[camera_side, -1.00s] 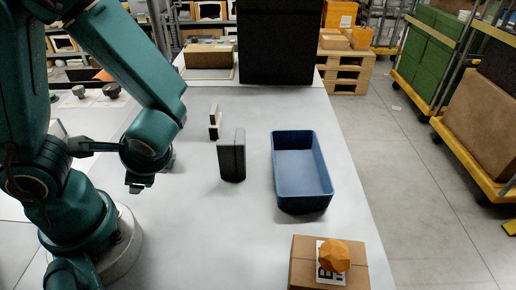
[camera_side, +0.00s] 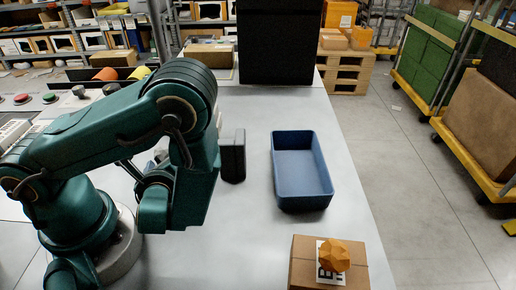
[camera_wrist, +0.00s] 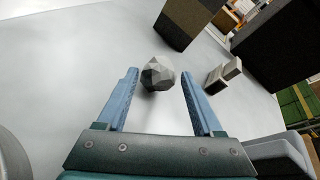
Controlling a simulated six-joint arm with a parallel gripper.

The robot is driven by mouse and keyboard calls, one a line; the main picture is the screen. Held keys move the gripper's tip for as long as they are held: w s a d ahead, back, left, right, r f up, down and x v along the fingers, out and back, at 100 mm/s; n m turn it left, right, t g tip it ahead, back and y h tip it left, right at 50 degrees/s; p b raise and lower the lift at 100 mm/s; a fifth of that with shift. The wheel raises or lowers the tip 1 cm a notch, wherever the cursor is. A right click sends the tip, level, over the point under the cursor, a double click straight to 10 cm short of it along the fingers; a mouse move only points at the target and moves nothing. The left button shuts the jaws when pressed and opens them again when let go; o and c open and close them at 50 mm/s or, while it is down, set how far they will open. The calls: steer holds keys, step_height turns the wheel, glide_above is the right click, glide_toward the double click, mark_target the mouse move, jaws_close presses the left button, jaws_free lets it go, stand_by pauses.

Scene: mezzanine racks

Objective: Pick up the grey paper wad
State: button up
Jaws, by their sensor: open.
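The grey paper wad (camera_wrist: 158,73) is a faceted, roundish lump on the pale table in the wrist view. It lies just beyond my fingertips, between their lines. My gripper (camera_wrist: 160,76) is open, with its two blue fingers spread and nothing between them.
A dark upright block (camera_side: 233,156) stands right of my arm, with an empty blue bin (camera_side: 302,202) further right. An orange faceted lump (camera_side: 333,255) sits on a cardboard box (camera_side: 302,262) at the front.

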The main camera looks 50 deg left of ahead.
mark_target(163, 157)
steer(key=shift+x, duration=1.6)
steer(key=c, duration=1)
steer(key=shift+o, duration=0.2)
